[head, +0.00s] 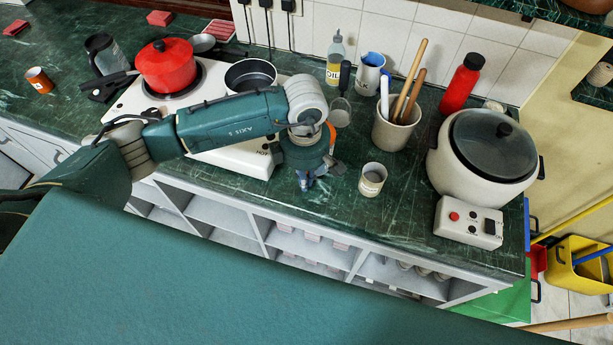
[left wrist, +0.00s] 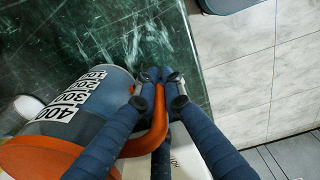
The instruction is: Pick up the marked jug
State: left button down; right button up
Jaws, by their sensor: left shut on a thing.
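The marked jug (left wrist: 90,100) is a clear measuring jug with a printed number scale and an orange rim and handle. It fills the left part of the left wrist view. My left gripper (left wrist: 162,85) is shut on its orange handle (left wrist: 158,128), with blue fingers around it. In the head view my left gripper (head: 311,178) points down near the counter's front edge. There the jug is mostly hidden by the gripper, with only a bit of orange (head: 332,137) showing. I cannot tell whether the jug touches the counter. My right gripper is not in view.
On the green counter (head: 330,215), a small cup (head: 372,179) and a utensil pot (head: 394,132) stand right of my gripper. A rice cooker (head: 470,175) is further right. A white hob (head: 245,152) with a red pot (head: 166,68) lies left. Open shelves are below.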

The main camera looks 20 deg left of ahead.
pick_arm(q)
notch_tip(320, 180, up, 18)
jog(key=b, duration=0.3)
jog(key=shift+w+b, duration=0.1)
jog(key=shift+b, duration=0.2)
jog(key=shift+r, duration=0.5)
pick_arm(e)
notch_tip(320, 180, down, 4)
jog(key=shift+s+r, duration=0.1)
